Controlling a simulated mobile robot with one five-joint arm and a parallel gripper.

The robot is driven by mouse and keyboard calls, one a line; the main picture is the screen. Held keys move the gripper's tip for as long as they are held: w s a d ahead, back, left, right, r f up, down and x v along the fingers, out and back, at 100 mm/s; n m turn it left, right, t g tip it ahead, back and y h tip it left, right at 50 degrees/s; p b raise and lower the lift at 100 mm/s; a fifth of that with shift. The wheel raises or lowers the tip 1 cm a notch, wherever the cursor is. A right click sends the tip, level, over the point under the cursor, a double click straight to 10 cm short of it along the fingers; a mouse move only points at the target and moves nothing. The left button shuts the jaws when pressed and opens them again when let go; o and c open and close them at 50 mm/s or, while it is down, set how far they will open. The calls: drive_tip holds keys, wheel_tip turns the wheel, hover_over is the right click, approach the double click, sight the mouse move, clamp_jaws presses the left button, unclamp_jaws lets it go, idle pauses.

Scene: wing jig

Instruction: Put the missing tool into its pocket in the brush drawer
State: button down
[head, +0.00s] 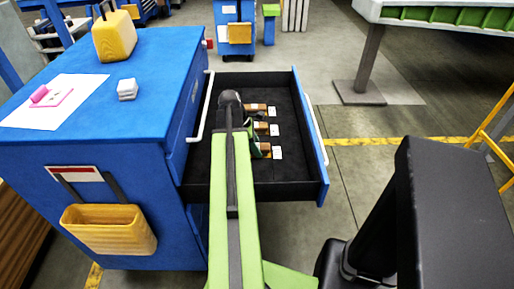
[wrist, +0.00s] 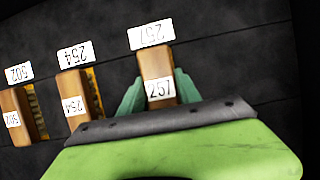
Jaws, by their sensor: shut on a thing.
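The blue cabinet's drawer (head: 200,165) is open, with a black lining. Three wooden-handled brushes lie in it in a row. In the wrist view, the left brush (wrist: 14,103) and middle brush (wrist: 72,86) show yellowish bristles beside their handles. The right brush, tagged 257 (wrist: 153,63), is between the teal fingers of my gripper (wrist: 158,90), which is shut on it. A matching 257 label (wrist: 151,34) lies just beyond its end. My gripper body hides its lower part. In the head view, my gripper (head: 256,146) is at the nearest brush (head: 265,147).
The blue cabinet top (head: 160,60) holds a yellow container (head: 114,38), a white stack (head: 127,89) and a paper sheet (head: 70,100) with a pink item. A yellow bin (head: 108,230) hangs on the cabinet's side. Floor is free right of the drawer.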

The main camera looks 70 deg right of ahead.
drive_tip(key=c, duration=0.8)
unclamp_jaws()
drive_tip(key=shift+o, duration=0.2)
drive_tip(key=p+v, duration=1.6)
drive_tip(key=v, duration=0.1)
drive_tip(key=shift+r, duration=0.15)
